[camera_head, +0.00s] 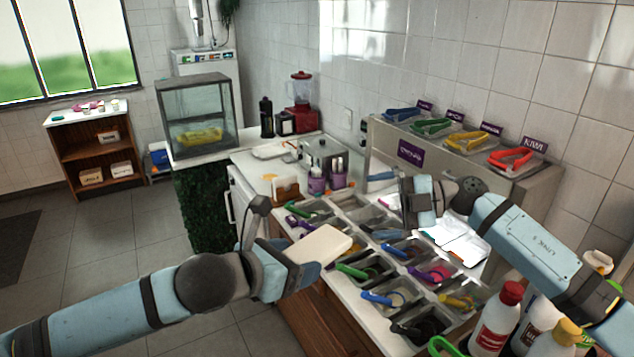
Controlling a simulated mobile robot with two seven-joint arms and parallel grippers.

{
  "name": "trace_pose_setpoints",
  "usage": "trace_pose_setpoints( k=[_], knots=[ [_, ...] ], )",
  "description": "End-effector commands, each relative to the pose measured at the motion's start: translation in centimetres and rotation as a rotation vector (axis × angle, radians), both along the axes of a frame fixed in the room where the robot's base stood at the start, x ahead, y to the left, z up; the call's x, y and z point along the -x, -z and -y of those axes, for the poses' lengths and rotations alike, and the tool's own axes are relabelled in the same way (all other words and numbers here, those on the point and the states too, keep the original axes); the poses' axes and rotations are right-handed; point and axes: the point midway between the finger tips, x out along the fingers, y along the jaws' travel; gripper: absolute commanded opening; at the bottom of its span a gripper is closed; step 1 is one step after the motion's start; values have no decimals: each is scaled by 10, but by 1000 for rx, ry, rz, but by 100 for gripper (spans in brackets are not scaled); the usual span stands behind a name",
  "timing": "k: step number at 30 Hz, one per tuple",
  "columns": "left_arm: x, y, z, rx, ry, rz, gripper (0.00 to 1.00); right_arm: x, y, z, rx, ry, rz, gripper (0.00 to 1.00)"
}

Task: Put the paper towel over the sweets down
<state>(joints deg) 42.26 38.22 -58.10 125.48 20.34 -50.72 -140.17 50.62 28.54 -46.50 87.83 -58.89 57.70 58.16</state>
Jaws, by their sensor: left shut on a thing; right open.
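My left gripper (300,270) is shut on a flat, cream-coloured, folded-looking slab (322,243), which may be the paper towel. It holds the slab above the left edge of the topping counter. The sweets sit in several metal bins (372,268) with coloured tongs, sunk in the counter. My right gripper (408,200) is open above the back right of the bins, and its fingers are partly hidden by its own body. White sheets (458,240) lie over bins to the right, below the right arm; they also look like paper towel.
Tongs on a raised back shelf (510,158) stand behind the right gripper. Bottles (497,320) crowd the front right. A metal dispenser (322,158) and a napkin holder (286,189) stand at the counter's far end. A glass case (197,118) is farther back.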

Motion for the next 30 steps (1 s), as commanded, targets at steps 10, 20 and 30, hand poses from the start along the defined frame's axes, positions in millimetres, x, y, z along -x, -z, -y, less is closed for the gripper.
trace_pose_setpoints(
  k=[10,20,30],
  knots=[
    [0,0,0,0,0,0,46,6,-54,-40,572,-135,-36,100],
    [0,0,0,0,0,0,46,51,-71,-107,1206,-13,-79,100],
    [0,0,0,0,0,0,46,60,-73,-116,1425,145,-63,100]
  ],
)
